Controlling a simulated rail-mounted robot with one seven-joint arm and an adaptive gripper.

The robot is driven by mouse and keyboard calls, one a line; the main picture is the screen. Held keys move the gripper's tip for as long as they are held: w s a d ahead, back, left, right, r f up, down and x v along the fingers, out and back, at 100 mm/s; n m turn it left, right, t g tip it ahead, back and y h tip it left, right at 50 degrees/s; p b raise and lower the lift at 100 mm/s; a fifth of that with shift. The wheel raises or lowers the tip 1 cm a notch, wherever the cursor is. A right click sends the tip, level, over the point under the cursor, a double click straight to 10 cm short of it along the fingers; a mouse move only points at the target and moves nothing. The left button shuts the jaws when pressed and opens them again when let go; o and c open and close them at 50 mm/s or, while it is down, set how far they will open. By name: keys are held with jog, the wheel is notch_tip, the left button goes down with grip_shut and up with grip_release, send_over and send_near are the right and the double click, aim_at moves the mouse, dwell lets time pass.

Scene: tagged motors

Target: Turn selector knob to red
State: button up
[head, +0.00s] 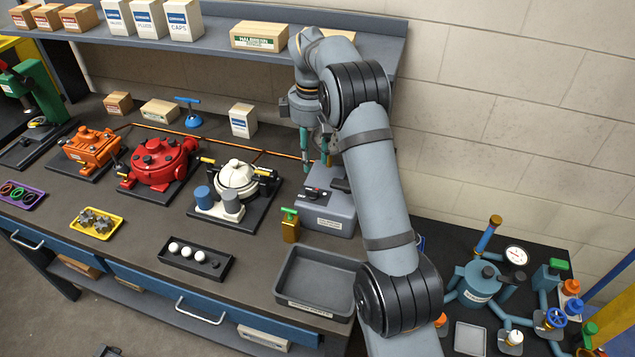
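A grey control box (327,217) stands on the bench, with a pale label on its front. A small dark knob (314,194) sits on its sloped top panel with a small reddish mark by it. The knob's pointing direction is too small to tell. My gripper (316,150) hangs above and behind the box, fingers pointing down. Its teal-tipped fingers stand apart with nothing visible between them, and they are clear of the knob. My arm hides part of the area right of the box.
A red motor (157,163), an orange motor (91,147) and a white motor (237,178) stand to the left. A brass bottle with a green top (290,228) stands close to the box's left front. An empty grey tray (318,280) lies before it. A shelf (225,39) hangs above.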

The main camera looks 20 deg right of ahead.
aim_at(312, 193)
jog(key=shift+n, duration=0.8)
jog(key=f+p, duration=0.1)
jog(key=f, duration=0.9)
jog(key=shift+s+f, duration=0.2)
jog(key=c, duration=0.3)
grip_shut()
